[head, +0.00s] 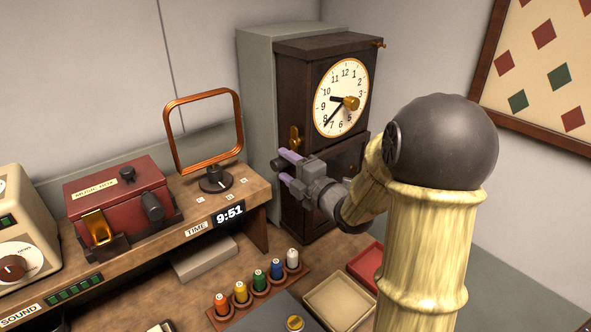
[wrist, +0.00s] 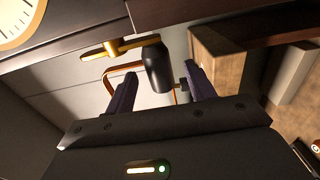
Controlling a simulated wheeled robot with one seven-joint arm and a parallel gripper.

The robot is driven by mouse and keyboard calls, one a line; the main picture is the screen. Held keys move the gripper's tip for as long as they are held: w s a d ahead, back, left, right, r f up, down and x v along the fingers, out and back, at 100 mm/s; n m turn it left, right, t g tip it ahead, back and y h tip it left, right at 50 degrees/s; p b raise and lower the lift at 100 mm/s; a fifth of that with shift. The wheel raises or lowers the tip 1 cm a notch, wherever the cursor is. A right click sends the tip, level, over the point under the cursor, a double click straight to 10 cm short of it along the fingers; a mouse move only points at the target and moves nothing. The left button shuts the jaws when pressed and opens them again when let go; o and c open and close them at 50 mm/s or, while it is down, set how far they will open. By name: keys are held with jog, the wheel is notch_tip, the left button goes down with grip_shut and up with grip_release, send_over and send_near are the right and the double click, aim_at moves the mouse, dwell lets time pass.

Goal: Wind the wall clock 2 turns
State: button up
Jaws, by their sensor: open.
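The wrist view shows the gold arm (wrist: 118,47) and black handle (wrist: 157,68) close up. My gripper (head: 285,168) is open, pointing left beside the clock. Its purple fingers stand on either side of the handle in the wrist view, with visible gaps. Contact cannot be told.
A shelf holds a red music box (head: 117,203), a copper frame on a dial (head: 215,180) and a 9:51 time display (head: 229,214). Below are several coloured spools (head: 258,279), a beige tray (head: 338,301) and a red tray (head: 367,266). A grey panel (head: 258,100) stands behind the clock.

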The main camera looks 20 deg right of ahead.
jog(key=shift+w+a+f+b, duration=0.1)
jog(key=shift+w+b, duration=0.1)
jog(key=shift+b, duration=0.15)
jog(key=shift+w+a, duration=0.1)
jog(key=shift+w, duration=0.05)
jog(key=shift+c, duration=0.4)
jog(key=c, duration=0.8)
jog(key=shift+o, duration=0.2)
